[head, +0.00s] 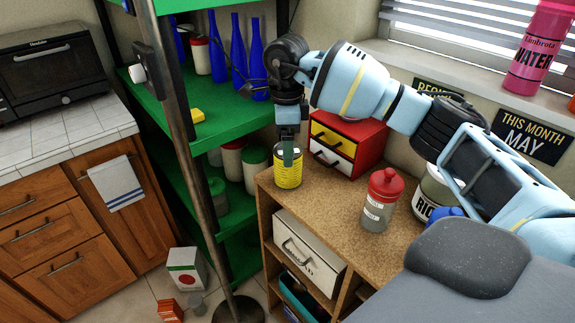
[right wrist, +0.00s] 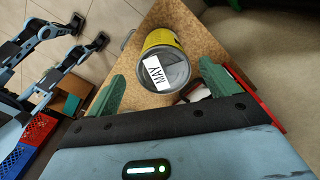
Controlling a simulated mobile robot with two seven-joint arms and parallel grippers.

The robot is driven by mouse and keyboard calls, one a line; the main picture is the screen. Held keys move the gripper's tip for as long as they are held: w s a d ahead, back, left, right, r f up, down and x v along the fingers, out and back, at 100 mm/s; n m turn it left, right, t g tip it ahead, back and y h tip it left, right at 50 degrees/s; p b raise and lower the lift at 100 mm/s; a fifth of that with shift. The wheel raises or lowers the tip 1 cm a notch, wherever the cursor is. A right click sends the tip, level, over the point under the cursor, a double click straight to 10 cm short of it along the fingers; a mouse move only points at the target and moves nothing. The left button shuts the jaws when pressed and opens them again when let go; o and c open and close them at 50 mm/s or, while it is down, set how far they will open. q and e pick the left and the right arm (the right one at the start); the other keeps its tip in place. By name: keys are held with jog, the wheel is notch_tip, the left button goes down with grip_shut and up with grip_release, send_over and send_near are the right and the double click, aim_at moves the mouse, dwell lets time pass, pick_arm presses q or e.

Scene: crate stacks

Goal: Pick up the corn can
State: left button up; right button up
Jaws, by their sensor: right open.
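The corn can is the yellow can (head: 288,176) standing upright at the left end of the wooden cabinet top; its label is too small to read. In the right wrist view the can (right wrist: 163,40) shows its grey lid with a white tag reading MAY. My right gripper (head: 288,156) points down at the can from above. Its green fingers are open, one on either side of the lid in the right wrist view (right wrist: 162,76). A finger hides part of the can's top in the head view. I cannot tell whether the fingers touch it. My left gripper is out of view.
A red drawer box (head: 366,136) stands close behind the can. A red-lidded jar (head: 380,203) and a RICE canister (head: 432,193) stand to the right on the cabinet top (head: 325,213). A green shelf (head: 175,120) with a dark post borders the left.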

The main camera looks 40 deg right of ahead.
jog(key=shift+d+f, duration=0.2)
jog(key=shift+f, duration=3.4)
jog(key=shift+w+r, duration=0.1)
jog(key=c, duration=1.4)
